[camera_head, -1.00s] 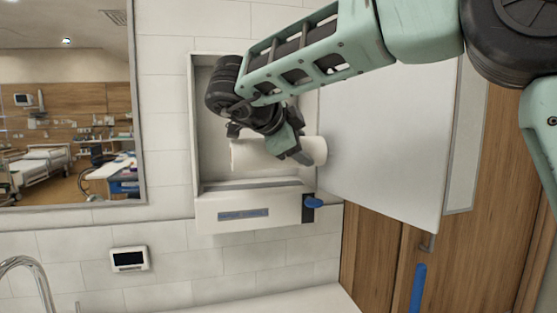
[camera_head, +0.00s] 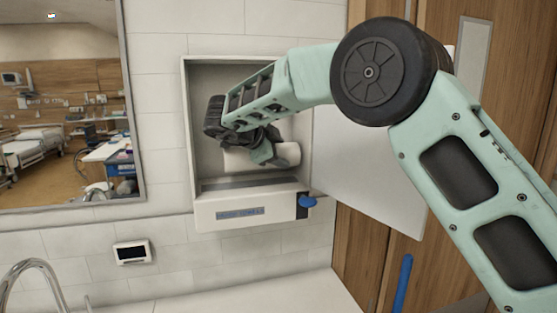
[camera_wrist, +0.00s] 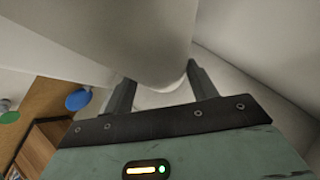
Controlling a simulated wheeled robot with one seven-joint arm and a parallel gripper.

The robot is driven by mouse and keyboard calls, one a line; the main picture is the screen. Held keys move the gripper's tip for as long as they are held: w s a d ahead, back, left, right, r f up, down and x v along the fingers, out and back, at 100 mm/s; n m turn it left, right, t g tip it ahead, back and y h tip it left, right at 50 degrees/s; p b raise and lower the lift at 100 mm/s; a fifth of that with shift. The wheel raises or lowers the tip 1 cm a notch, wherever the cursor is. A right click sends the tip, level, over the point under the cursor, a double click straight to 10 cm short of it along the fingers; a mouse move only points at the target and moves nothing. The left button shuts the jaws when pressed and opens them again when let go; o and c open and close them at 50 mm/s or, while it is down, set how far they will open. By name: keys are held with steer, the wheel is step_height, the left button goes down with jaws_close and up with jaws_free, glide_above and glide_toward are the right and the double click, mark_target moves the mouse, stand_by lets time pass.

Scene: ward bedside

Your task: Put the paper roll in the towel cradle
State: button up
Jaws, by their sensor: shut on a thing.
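The white paper roll (camera_head: 286,154) lies roughly level inside the open wall dispenser in the head view. My gripper (camera_head: 262,154) is shut on it, and the jaws and wrist hide its middle part. In the wrist view the roll (camera_wrist: 140,35) is a large pale cylinder between the two dark fingers of my gripper (camera_wrist: 158,85). The towel cradle is the open white dispenser box (camera_head: 188,110), with a labelled front lip (camera_head: 240,213) below. I cannot tell whether the roll touches its inner supports.
The dispenser's pale door (camera_head: 370,180) hangs open to the right. A blue knob (camera_head: 307,202) sticks out at the lip's right end. A mirror (camera_head: 65,110), a small wall display (camera_head: 131,252) and a tap (camera_head: 32,275) lie to the left. A counter is below.

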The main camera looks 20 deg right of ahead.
mark_target(236, 159)
step_height(236, 159, down, 3)
steer(key=shift+r+p, duration=0.2)
steer(key=shift+p, duration=0.5)
steer(key=shift+w+f+p, duration=0.1)
steer(key=shift+f+p, duration=0.05)
steer(key=shift+p, duration=0.25)
steer(key=shift+w+f, duration=0.1)
steer(key=shift+f, duration=0.2)
steer(key=o, duration=0.9)
steer(key=shift+o, duration=0.2)
steer(key=shift+a, duration=0.1)
steer(key=b+v, duration=0.3)
steer(key=v, duration=0.3)
steer(key=shift+f, duration=0.1)
steer(key=shift+v, duration=0.75)
